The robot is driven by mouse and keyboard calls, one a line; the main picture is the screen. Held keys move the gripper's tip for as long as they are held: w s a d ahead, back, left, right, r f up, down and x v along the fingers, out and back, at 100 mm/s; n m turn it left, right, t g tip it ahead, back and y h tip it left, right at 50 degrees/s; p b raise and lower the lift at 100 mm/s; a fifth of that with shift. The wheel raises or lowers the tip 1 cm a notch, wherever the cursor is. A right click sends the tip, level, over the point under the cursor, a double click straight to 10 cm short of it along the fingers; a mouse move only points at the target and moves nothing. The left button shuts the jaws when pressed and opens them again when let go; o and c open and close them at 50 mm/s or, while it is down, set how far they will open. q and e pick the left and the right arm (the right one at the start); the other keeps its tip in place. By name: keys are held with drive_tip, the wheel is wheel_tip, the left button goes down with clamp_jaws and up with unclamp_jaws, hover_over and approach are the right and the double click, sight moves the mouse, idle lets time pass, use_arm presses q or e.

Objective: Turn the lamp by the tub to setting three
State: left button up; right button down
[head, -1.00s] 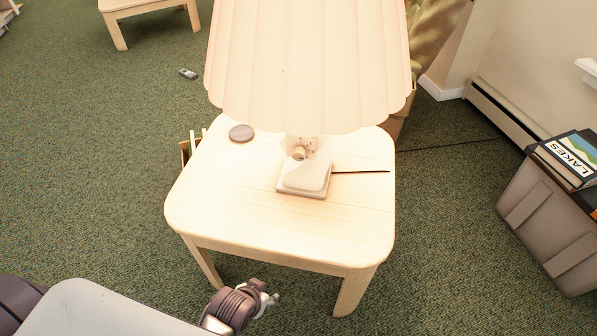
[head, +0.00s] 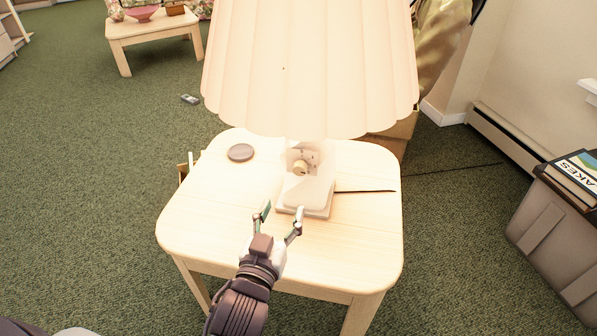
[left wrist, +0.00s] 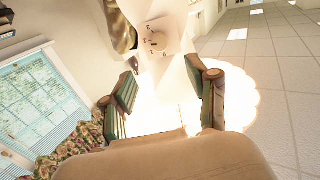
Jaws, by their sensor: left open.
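The lamp has a large pleated cream shade (head: 310,70) and a pale base (head: 306,195) on the light wooden side table (head: 200,215). A small round knob (head: 299,168) sits on a plate on the lamp's stem, under the shade. The lamp looks lit. My right gripper is not in view.
A dark round disc (head: 241,152) lies on the table left of the lamp. A dark thin cord or stick (head: 365,190) lies to its right. A grey bin (head: 560,235) with books (head: 578,172) stands at the right. The table's front is clear.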

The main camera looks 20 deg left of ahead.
sight(299, 171)
use_arm(q)
drive_tip(key=w, duration=0.4)
drive_tip(key=w+b, duration=0.1)
drive_tip(key=w, duration=0.3)
drive_tip(key=shift+w+a, duration=0.2)
drive_tip(key=shift+w, duration=0.1)
drive_tip(key=w, duration=0.3)
drive_tip(key=shift+w+f, duration=0.1)
drive_tip(key=shift+w, duration=0.15)
drive_tip(key=shift+w+a, duration=0.1)
drive_tip(key=shift+w, duration=0.35)
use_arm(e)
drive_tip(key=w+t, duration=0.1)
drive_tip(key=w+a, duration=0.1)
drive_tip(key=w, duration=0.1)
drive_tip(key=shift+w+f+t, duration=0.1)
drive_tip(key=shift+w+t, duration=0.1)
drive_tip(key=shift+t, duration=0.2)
